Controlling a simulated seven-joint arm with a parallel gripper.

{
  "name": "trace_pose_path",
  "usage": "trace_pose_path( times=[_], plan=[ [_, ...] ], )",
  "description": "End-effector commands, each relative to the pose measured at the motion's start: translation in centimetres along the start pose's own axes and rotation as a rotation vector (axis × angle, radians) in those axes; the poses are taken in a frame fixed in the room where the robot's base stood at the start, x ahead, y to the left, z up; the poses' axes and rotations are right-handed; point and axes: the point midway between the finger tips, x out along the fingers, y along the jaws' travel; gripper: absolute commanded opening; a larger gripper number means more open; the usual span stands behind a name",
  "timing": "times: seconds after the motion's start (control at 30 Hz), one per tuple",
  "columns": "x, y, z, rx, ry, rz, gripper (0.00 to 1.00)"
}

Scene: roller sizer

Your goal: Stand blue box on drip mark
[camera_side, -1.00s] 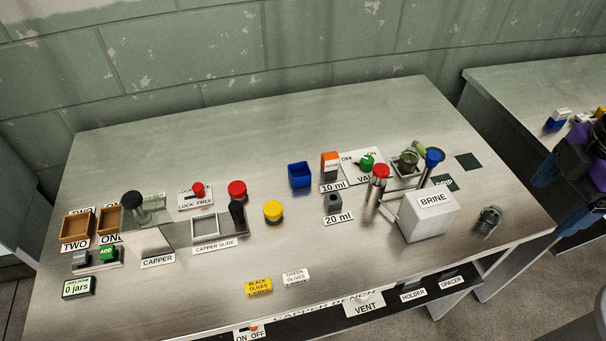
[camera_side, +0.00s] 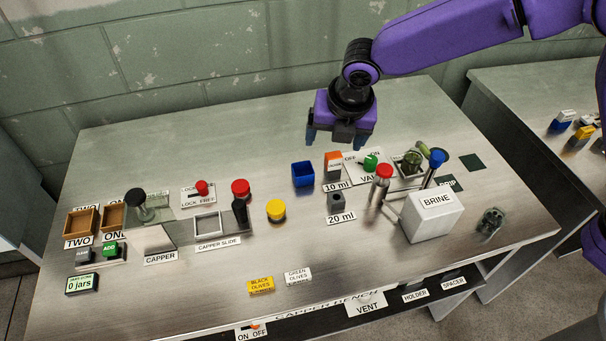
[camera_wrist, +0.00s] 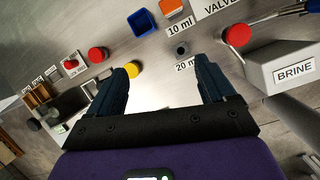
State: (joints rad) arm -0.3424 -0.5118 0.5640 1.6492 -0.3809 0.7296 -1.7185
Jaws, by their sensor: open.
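The blue box (camera_side: 303,174) stands on the bench, left of the orange-and-white block and the "10 ml" label. It also shows in the wrist view (camera_wrist: 142,22) at the top, beyond my fingers. My gripper (camera_side: 338,138) is open and empty, above the back of the bench. In the wrist view its two dark fingers (camera_wrist: 166,82) are spread apart with bare bench between them. A dark green square (camera_side: 471,162) lies on the bench at the right. Near it, a label partly reading "DRIP" (camera_side: 449,183) is mostly hidden behind the blue-topped post.
The brine tank (camera_side: 430,214), red-topped post (camera_side: 380,182) and valve plate (camera_side: 365,167) crowd the right side. The yellow knob (camera_side: 275,210) and capper slide (camera_side: 208,226) stand left of centre. The bench's back left and front middle are largely clear.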

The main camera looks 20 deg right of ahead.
Motion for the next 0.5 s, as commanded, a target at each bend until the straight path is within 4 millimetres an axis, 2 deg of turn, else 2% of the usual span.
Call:
trace_pose_path(
  times=[0.1, 0.2, 0.37, 0.5],
  plan=[
    [1.9, 2.2, 0.4, -0.15, -0.025, 0.001, 0.83],
    [2.9, 3.3, 0.8, -0.239, -0.04, 0.001, 0.83],
    [3.7, 4.0, 1.0, -0.308, -0.051, 0.0, 0.83],
    [5.3, 4.0, 1.1, -0.314, -0.05, -0.003, 0.83]
  ],
)
